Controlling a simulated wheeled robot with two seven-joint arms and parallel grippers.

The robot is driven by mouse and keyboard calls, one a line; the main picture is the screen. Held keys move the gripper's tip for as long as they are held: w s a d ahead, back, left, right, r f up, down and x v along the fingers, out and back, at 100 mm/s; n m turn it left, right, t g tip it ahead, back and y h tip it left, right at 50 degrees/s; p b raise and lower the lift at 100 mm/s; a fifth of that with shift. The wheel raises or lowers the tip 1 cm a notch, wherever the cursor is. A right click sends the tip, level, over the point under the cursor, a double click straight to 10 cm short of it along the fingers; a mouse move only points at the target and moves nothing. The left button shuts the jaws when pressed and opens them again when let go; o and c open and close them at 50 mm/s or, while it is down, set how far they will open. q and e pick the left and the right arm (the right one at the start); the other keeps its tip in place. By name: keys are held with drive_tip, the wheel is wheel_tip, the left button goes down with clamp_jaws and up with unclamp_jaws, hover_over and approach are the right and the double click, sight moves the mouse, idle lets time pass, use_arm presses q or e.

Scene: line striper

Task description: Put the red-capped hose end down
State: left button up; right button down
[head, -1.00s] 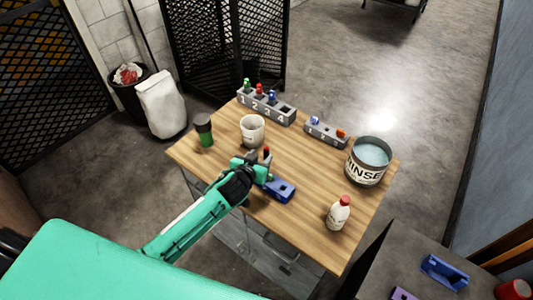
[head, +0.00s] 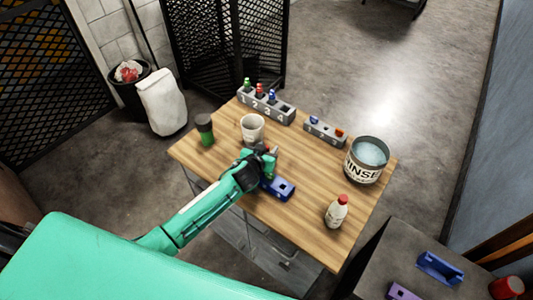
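My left gripper (head: 270,158) is over the middle of the wooden table, just behind the blue cradle (head: 283,189). A small red bit with dark and grey parts shows at its fingertips; it may be the red-capped hose end, but the fingers and arm hide most of it. I cannot tell whether the fingers are closed on it. A red-capped piece (head: 260,89) stands in the numbered grey rack (head: 264,106), between a green and a blue one; the slot by the 4 looks empty. My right gripper is not in view.
A white cup (head: 252,127) and a green jar with a dark lid (head: 205,130) stand left. The RINSE tin (head: 366,160), a red-capped white bottle (head: 337,212) and a smaller grey rack (head: 325,131) stand right.

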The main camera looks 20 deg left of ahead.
use_arm(q)
clamp_jaws()
